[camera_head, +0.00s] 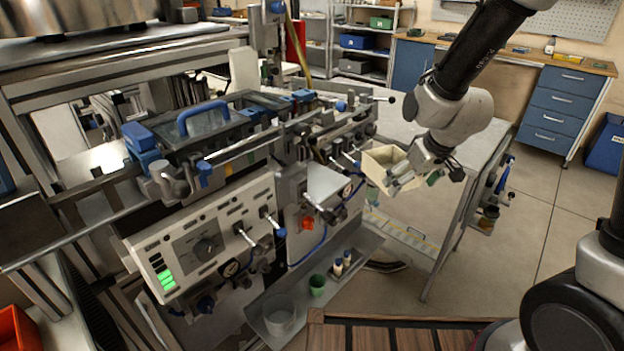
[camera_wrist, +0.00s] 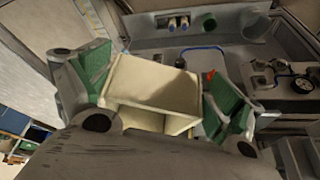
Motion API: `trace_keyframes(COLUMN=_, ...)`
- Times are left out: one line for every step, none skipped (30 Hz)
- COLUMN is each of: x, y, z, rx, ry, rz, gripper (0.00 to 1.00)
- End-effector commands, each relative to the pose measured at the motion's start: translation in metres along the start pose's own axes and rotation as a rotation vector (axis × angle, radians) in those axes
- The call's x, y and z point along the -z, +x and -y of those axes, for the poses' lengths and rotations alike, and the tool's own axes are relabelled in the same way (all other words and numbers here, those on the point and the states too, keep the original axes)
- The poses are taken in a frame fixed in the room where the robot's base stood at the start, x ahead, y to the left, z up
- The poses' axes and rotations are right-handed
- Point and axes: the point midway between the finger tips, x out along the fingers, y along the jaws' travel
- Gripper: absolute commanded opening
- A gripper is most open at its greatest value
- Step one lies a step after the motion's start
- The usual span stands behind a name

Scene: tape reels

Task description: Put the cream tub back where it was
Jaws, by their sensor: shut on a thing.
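The cream tub (camera_head: 381,160) is an open, square-sided box held in the air beside the machine, in front of the grey table. In the head view it looks somewhat tilted. My gripper (camera_head: 403,181) is shut on it. In the wrist view the tub (camera_wrist: 155,82) sits between the two green-padded fingers of my gripper (camera_wrist: 158,88), with its open side partly facing the camera. The fingers hide parts of its sides. Its former place is not marked in these frames.
A grey ledge (camera_head: 352,266) low on the machine holds a green cup (camera_head: 317,285), a translucent beaker (camera_head: 279,315) and two small blue-capped bottles (camera_head: 342,263). Levers and knobs stick out of the machine front. The grey table (camera_head: 480,143) behind the arm has bare surface.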

Motion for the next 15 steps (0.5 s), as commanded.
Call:
trace_keyframes(x=0.005, y=-0.021, z=0.011, rx=0.017, ry=-0.039, rz=-0.010, gripper=0.69)
trace_keyframes(x=0.006, y=-0.032, z=0.017, rx=0.027, ry=-0.062, rz=-0.010, gripper=0.69)
trace_keyframes(x=0.006, y=-0.045, z=0.024, rx=0.040, ry=-0.089, rz=-0.011, gripper=0.69)
trace_keyframes(x=0.006, y=-0.054, z=0.028, rx=0.049, ry=-0.109, rz=-0.011, gripper=0.69)
trace_keyframes(x=0.006, y=-0.062, z=0.033, rx=0.058, ry=-0.127, rz=-0.010, gripper=0.69)
trace_keyframes(x=0.005, y=-0.073, z=0.039, rx=0.069, ry=-0.153, rz=-0.011, gripper=0.69)
trace_keyframes(x=0.004, y=-0.081, z=0.043, rx=0.077, ry=-0.170, rz=-0.011, gripper=0.69)
trace_keyframes(x=0.003, y=-0.088, z=0.046, rx=0.084, ry=-0.187, rz=-0.012, gripper=0.69)
trace_keyframes(x=0.001, y=-0.097, z=0.051, rx=0.094, ry=-0.210, rz=-0.013, gripper=0.69)
trace_keyframes(x=-0.002, y=-0.103, z=0.055, rx=0.103, ry=-0.228, rz=-0.013, gripper=0.69)
trace_keyframes(x=-0.004, y=-0.109, z=0.060, rx=0.113, ry=-0.247, rz=-0.014, gripper=0.69)
trace_keyframes(x=-0.009, y=-0.116, z=0.066, rx=0.128, ry=-0.275, rz=-0.016, gripper=0.69)
trace_keyframes(x=-0.015, y=-0.119, z=0.071, rx=0.144, ry=-0.300, rz=-0.016, gripper=0.69)
trace_keyframes(x=-0.020, y=-0.118, z=0.076, rx=0.159, ry=-0.321, rz=-0.016, gripper=0.69)
trace_keyframes(x=-0.027, y=-0.114, z=0.081, rx=0.174, ry=-0.340, rz=-0.015, gripper=0.69)
